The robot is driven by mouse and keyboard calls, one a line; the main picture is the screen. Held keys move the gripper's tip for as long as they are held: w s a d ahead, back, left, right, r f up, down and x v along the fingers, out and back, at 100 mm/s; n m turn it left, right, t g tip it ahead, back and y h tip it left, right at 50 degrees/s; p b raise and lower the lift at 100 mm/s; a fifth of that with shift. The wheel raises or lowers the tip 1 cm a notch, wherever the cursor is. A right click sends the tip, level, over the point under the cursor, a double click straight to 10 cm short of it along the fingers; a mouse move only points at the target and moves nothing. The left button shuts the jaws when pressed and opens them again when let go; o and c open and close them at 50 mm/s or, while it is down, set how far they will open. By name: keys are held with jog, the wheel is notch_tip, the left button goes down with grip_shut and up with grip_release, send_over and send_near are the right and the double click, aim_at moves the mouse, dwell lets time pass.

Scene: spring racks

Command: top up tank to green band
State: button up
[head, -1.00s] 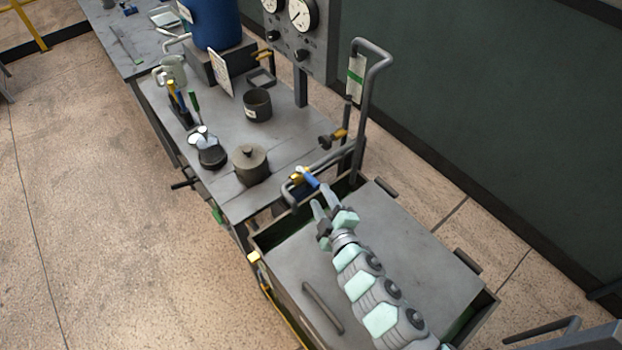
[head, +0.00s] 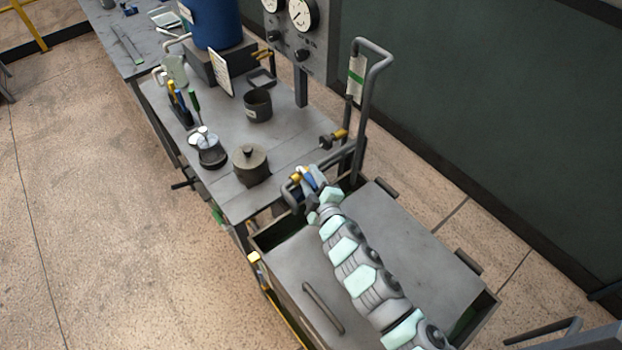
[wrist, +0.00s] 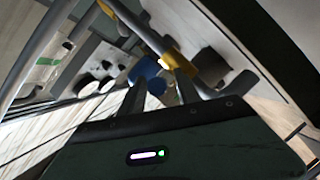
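The tank (head: 395,235) is a dark, open-rimmed box with a grey lid, at the lower right of the head view. A white strip with a green band (head: 356,77) stands by the tall bent pipe at its back; the liquid level cannot be made out. A brass valve with a blue handle (head: 309,179) sits on the low pipe at the tank's back edge. In the wrist view, the blue handle (wrist: 146,71) lies between my fingertips, beside the brass body (wrist: 172,60). My gripper (head: 309,188) is at the handle, its fingers apart; contact is unclear.
The bench behind holds a lidded pot (head: 251,165), a dark cup (head: 257,104) and a tool holder (head: 181,112). A gauge panel (head: 290,45) and a blue drum (head: 213,22) stand farther back. Bent pipes (head: 365,110) rise close to my gripper.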

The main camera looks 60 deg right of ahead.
grip_shut()
dwell(1.2)
